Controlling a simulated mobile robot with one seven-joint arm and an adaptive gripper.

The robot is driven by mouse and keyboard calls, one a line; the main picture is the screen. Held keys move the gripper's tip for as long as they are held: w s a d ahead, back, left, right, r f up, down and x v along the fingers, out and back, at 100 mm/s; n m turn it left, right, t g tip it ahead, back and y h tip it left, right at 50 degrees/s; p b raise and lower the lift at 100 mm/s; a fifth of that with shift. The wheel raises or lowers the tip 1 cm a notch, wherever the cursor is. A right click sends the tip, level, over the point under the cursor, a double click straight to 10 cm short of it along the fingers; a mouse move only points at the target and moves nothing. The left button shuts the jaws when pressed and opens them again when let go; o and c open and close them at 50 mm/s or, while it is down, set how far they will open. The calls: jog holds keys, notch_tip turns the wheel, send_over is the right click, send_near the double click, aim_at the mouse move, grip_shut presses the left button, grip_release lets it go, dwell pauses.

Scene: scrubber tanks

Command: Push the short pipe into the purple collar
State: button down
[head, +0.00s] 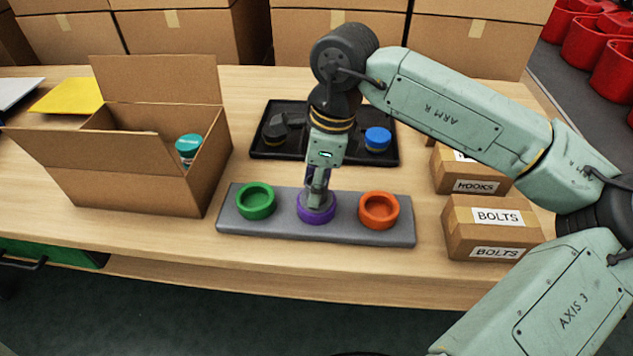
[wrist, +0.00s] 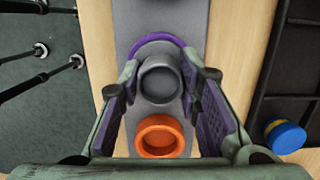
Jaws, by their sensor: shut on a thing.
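The short pipe (wrist: 160,84) is a dark grey tube with an open top, held between my fingers in the wrist view. My gripper (head: 318,194) is shut on it and points straight down over the purple collar (head: 317,214). In the wrist view, the purple collar (wrist: 157,39) shows as an arc around the far side of the pipe. The pipe's lower end is hidden, so I cannot tell how deep it sits in the collar. The collar is the middle one on a grey plate (head: 235,229).
A green collar (head: 256,201) is left and an orange collar (head: 379,210) right on the plate. A black tray (head: 340,152) behind holds a dark fitting and a blue-topped piece (head: 377,139). An open carton (head: 150,170) stands left; small BOLTS boxes (head: 490,228) stand right.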

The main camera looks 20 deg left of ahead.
jog(key=shift+r, duration=0.1)
jog(key=c, duration=1.1)
grip_release()
jog(key=shift+o, duration=0.3)
jog(key=o, duration=0.8)
jog(key=shift+r+p, duration=1.85)
jog(key=shift+r, duration=1.65)
jog(key=shift+s, duration=0.1)
